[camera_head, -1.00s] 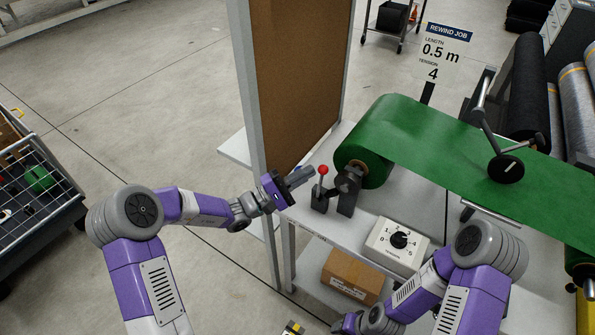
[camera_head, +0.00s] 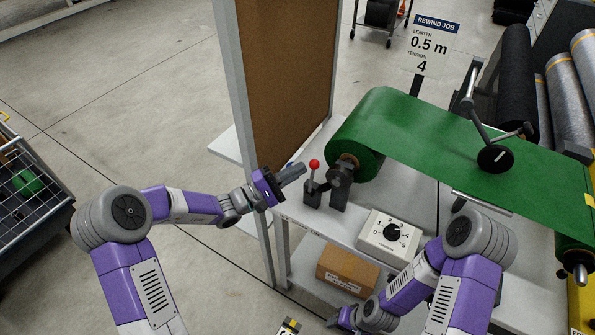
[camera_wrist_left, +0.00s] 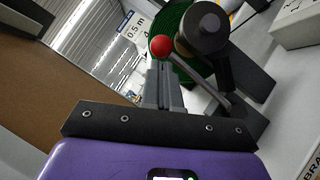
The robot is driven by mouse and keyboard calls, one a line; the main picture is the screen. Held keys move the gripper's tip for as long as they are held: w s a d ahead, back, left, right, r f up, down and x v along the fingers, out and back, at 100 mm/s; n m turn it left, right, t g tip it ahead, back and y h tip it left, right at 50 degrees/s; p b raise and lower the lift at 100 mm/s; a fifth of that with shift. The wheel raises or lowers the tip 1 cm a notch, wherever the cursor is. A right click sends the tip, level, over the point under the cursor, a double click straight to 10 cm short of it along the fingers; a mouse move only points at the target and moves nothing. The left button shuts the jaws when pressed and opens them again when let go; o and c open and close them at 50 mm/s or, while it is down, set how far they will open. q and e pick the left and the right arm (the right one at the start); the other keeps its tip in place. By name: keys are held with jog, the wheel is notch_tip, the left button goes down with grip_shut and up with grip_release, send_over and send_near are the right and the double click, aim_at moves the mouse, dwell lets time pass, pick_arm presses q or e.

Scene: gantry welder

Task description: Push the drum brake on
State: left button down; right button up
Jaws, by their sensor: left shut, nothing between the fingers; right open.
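The drum brake is a lever with a red ball knob (camera_head: 314,164) on a dark base at the near left end of the green roll (camera_head: 356,158). The lever stands roughly upright in the head view. My left gripper (camera_head: 293,172) is shut and empty, just left of the knob. In the left wrist view the closed fingers (camera_wrist_left: 163,88) point at the red knob (camera_wrist_left: 161,46), and its rod slants down to the right behind them. I cannot tell whether they touch. My right gripper (camera_head: 337,320) is low at the bottom edge, away from the brake; its fingers are barely visible.
A white dial box (camera_head: 390,236) sits on the bench right of the lever. A cardboard box (camera_head: 346,271) is on the shelf below. A brown framed panel (camera_head: 290,70) stands close behind my left gripper. A sign (camera_head: 431,45) reads 0.5 m, tension 4.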

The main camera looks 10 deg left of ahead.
pick_arm(q)
jog(key=w+f+v, duration=0.1)
jog(key=v, duration=1.1)
jog(key=shift+w+a+p, duration=0.3)
jog(key=shift+a+p, duration=0.05)
jog(key=shift+a, duration=0.2)
jog(key=shift+f, duration=0.15)
